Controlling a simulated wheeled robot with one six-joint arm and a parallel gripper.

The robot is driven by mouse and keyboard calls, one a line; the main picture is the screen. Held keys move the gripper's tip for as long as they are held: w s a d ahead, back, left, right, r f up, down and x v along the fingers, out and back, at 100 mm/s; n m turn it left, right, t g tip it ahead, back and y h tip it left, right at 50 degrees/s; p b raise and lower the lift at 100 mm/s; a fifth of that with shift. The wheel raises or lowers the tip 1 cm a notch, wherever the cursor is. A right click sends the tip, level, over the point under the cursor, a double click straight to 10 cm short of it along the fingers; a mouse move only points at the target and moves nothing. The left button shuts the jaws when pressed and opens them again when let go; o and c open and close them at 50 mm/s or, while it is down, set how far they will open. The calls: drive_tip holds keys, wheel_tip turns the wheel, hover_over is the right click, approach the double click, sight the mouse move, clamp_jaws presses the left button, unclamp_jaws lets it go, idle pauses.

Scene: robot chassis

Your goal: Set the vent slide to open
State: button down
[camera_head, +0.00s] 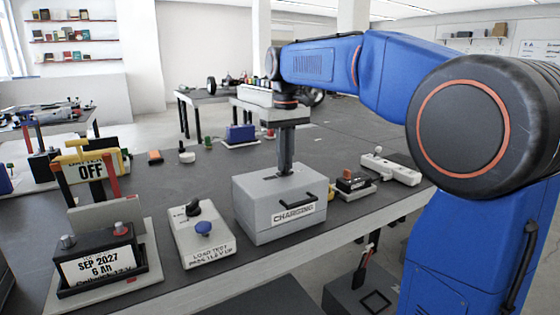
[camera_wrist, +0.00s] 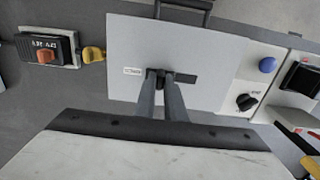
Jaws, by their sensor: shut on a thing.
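The grey box labelled CHARGING (camera_head: 265,222) stands near the front edge of the dark bench, with a black handle on its front. Its flat top also shows in the wrist view (camera_wrist: 215,52). The vent slide (camera_wrist: 160,73) is a small dark tab on that top, mostly hidden by my fingers. A dark slot (camera_wrist: 186,78) runs to the right of it, and a small label (camera_wrist: 132,71), too small to read, lies to the left. My gripper (camera_wrist: 160,82) points straight down, shut on the slide at the slot's left end. It also shows in the head view (camera_head: 285,170).
Left of the box stands a load-test unit (camera_head: 203,240) with a black knob and blue button. Further left is a battery (camera_head: 98,262) in a tray. A switch unit (camera_head: 354,185) and a white power strip (camera_head: 391,170) lie close on the right.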

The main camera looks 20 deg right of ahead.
drive_tip(key=shift+d, duration=0.1)
drive_tip(key=c, duration=1.8)
unclamp_jaws()
drive_tip(key=shift+d, duration=0.1)
wheel_tip(320, 180, up, 18)
drive_tip(key=shift+f, duration=0.25)
drive_tip(key=s+d+f+m+t, duration=0.1)
drive_tip(key=s+f+t, duration=0.1)
drive_tip(key=s+f, duration=1.3)
drive_tip(key=s+d+f+m+t, duration=0.1)
drive_tip(key=s+f+t, duration=0.1)
drive_tip(key=s+f, duration=1.3)
wheel_tip(320, 180, down, 8)
drive_tip(key=shift+s+d+f+t, duration=0.1)
drive_tip(key=shift+s+d+t, duration=0.1)
drive_tip(key=shift+t, duration=0.2)
